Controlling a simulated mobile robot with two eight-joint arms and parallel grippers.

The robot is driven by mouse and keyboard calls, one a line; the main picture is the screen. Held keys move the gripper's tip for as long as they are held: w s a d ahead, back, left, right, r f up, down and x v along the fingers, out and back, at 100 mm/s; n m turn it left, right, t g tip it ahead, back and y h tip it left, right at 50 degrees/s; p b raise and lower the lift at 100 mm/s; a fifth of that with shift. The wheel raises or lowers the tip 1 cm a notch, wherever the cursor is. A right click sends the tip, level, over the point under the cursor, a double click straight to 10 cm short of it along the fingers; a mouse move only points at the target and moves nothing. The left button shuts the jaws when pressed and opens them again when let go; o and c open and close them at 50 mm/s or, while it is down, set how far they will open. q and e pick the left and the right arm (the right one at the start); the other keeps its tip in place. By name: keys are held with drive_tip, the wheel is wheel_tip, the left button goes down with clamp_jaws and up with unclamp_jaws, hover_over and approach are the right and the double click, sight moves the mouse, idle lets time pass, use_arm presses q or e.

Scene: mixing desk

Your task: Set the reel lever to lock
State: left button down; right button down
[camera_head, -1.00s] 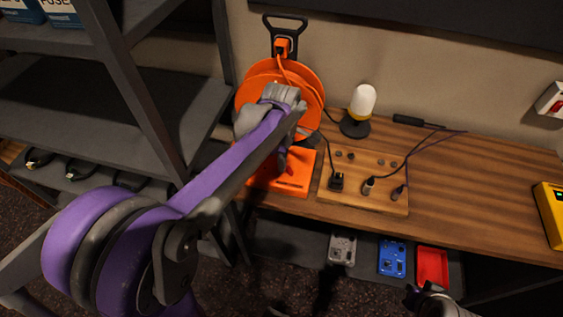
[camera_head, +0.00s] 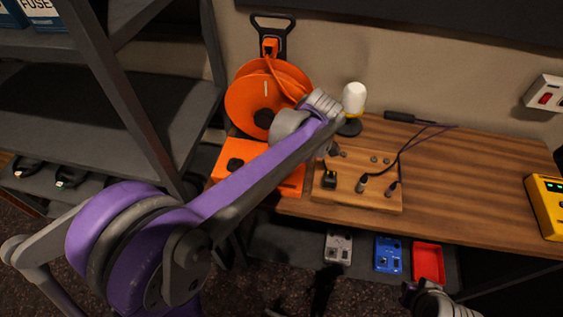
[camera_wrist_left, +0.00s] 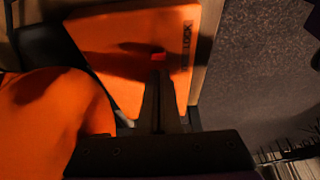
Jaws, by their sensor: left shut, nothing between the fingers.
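The orange cable reel (camera_head: 243,105) stands at the left end of the desk, with its orange base (camera_head: 287,187) in front. In the left wrist view, the base (camera_wrist_left: 110,40) bears a dark label that seems to read LOCK (camera_wrist_left: 187,45). A small red piece, likely the lever's tip (camera_wrist_left: 158,57), shows just past my left gripper's fingertips (camera_wrist_left: 159,72). The rest of the lever is hidden. My left gripper is shut and empty over the base; I cannot tell if it touches the lever. My right gripper (camera_head: 412,291) is at the bottom right, away from the reel, its jaws unclear.
A wooden board with plugs (camera_head: 385,190) sits right of the base. A white-topped lamp (camera_head: 354,98) stands behind it. A yellow device (camera_head: 547,205) is at the far right. Grey shelving (camera_head: 100,100) rises close on the left. The desk's right half (camera_head: 470,175) is mostly bare.

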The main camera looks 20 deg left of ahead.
use_arm(q)
drive_tip(key=shift+r, duration=0.1)
use_arm(e)
drive_tip(key=shift+r, duration=0.1)
use_arm(q)
drive_tip(key=shift+r+p, duration=0.5)
drive_tip(key=shift+r, duration=0.25)
use_arm(e)
drive_tip(key=shift+w+r, duration=0.2)
drive_tip(key=shift+r, duration=0.35)
